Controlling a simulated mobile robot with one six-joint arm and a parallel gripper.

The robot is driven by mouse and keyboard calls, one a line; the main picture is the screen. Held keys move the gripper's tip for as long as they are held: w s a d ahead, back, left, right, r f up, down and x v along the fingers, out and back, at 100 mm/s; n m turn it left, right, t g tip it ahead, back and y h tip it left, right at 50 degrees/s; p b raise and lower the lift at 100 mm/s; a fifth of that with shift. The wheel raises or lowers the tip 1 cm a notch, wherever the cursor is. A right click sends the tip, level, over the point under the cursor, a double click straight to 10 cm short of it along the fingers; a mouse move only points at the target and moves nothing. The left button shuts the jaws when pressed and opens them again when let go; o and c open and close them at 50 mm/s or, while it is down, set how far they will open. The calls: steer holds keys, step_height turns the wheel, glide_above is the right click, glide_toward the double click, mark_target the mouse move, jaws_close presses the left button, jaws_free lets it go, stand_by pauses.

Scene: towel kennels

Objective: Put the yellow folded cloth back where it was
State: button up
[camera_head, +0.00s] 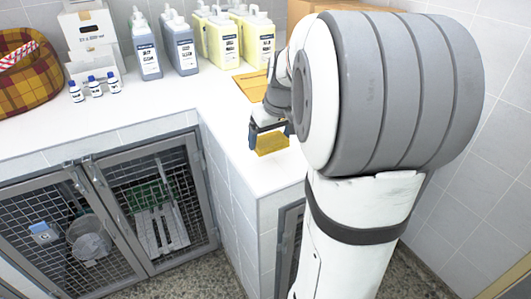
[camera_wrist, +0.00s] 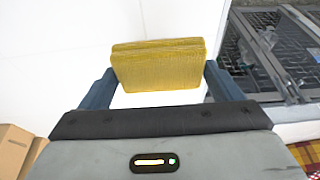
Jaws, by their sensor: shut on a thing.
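The yellow folded cloth (camera_head: 271,144) is at the counter's right wing, near its front edge, in the head view. My gripper (camera_head: 269,134) is above it, pointing down, with its blue-grey fingers on either side of the cloth. In the wrist view the layered cloth (camera_wrist: 157,68) sits between the two fingertips of my gripper (camera_wrist: 158,85), which is shut on it. I cannot tell whether the cloth touches the white counter (camera_head: 185,98) or hangs just above it.
An orange-yellow flat item (camera_head: 252,85) lies behind my gripper, partly hidden by my arm. Blue-grey bottles (camera_head: 181,48) and yellow jugs (camera_head: 222,42) stand along the wall. A plaid pet bed (camera_head: 30,85), white carton (camera_head: 92,35) and small bottles (camera_head: 95,88) are left. Mesh kennels (camera_head: 160,205) are below.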

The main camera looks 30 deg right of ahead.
mark_target(270, 164)
steer(key=shift+f, duration=2.8)
steer(key=shift+f, duration=0.25)
steer(key=o, duration=0.8)
steer(key=shift+r, duration=0.1)
